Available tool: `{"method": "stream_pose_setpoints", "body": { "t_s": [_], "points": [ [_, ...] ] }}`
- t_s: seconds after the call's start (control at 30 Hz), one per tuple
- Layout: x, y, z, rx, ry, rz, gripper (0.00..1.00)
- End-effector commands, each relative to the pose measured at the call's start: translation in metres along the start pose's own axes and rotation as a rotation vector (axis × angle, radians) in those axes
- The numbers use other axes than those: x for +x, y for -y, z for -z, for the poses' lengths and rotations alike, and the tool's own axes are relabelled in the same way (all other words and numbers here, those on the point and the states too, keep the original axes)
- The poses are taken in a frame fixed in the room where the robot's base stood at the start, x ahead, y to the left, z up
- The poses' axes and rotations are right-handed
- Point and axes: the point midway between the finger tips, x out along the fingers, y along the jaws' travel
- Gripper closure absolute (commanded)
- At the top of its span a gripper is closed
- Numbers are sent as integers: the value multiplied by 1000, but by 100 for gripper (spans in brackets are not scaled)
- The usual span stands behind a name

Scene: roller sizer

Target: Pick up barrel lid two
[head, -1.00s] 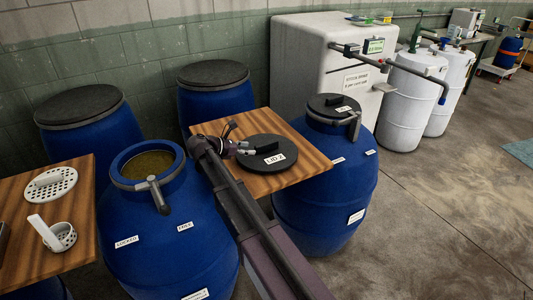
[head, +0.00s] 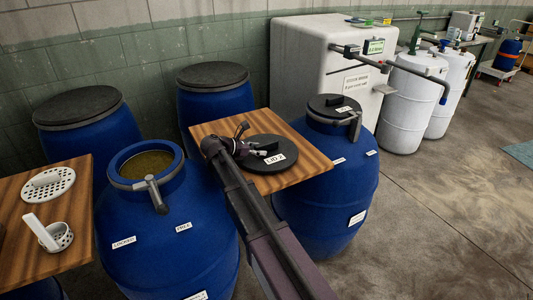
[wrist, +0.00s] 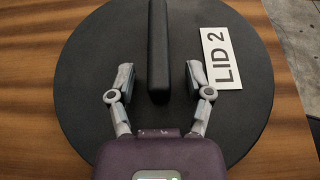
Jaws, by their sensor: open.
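Barrel lid two (head: 264,163) is a round black disc with a raised bar handle and a white "LID 2" label. It lies flat on a small wooden table (head: 300,180) between two blue barrels. In the wrist view, the lid (wrist: 90,70) fills most of the picture, with its bar handle (wrist: 158,45) running away from me. My gripper (wrist: 160,77) is open, with one finger on each side of the handle's near end and a gap on both sides. In the head view, my gripper (head: 256,148) is over the lid. Its exact height above the lid cannot be told.
An open blue barrel (head: 120,220) with brownish contents stands left of the table. A lidded blue barrel (head: 335,205) stands right. Two closed barrels stand behind. Another wooden table (head: 30,240) at left holds a perforated white disc (head: 48,184) and a white strainer cup (head: 56,236).

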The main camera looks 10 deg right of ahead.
Motion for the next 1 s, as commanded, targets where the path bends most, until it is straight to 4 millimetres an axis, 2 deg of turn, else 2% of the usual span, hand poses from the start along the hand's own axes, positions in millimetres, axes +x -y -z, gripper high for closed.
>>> {"method": "stream_pose_setpoints", "body": {
  "t_s": [0.07,0.1,0.27,0.3,0.77,1.0],
  "points": [
    [0,0,0,0,0,0,34],
    [0,0,0,0,0,0,40],
    [0,0,0,0,0,0,88],
    [0,0,0,0,0,0,100],
    [0,0,-1,0,1,1,100],
    [-4,0,-9,0,1,1,100]
  ]
}}
